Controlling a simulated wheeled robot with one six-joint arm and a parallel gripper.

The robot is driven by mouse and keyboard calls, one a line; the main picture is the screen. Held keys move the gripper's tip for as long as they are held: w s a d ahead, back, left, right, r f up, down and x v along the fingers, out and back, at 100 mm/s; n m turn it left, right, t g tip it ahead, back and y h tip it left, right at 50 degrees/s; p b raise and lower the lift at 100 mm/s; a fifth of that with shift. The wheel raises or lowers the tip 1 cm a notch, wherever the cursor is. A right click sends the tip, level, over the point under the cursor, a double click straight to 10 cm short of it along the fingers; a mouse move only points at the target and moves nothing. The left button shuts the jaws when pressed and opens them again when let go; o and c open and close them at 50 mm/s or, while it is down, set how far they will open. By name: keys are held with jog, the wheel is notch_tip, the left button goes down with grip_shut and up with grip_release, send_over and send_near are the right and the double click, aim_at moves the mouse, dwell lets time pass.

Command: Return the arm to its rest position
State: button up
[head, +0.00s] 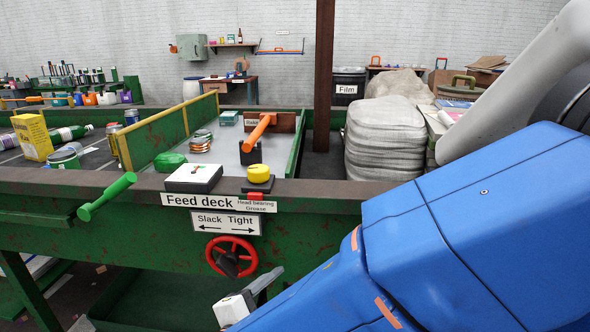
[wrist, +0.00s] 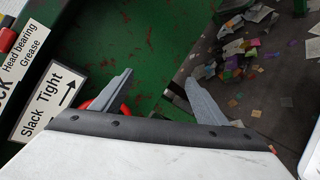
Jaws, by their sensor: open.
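My gripper (wrist: 160,84) is open, with nothing between its two grey fingers in the wrist view. In the head view, my blue arm reaches from the right edge down to the lower middle. One finger of the gripper (head: 266,281) shows there, in front of the green side of the feed deck and just below the red handwheel (head: 232,257). The other finger is hard to make out. In the wrist view, part of the red handwheel (wrist: 103,104) shows behind the left finger.
The feed deck (head: 120,225) stands close in front, with a green lever (head: 106,196) sticking out. A white box (head: 194,178) and a yellow button (head: 259,173) sit on its edge. Paper scraps (wrist: 240,60) litter the floor.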

jog(key=d+f+m+g, duration=0.2)
jog(key=d+m+g, duration=0.8)
jog(key=d, duration=1.4)
jog(key=s+d+r+m+t+y, duration=0.1)
jog(key=s+d+r+m+y, duration=0.1)
jog(key=s+d+m+y, duration=0.4)
jog(key=d+m+y, duration=0.1)
jog(key=d+m, duration=0.1)
jog(key=m, duration=0.1)
jog(key=shift+r+t, duration=0.15)
jog(key=shift+t, duration=0.25)
jog(key=shift+s, duration=0.1)
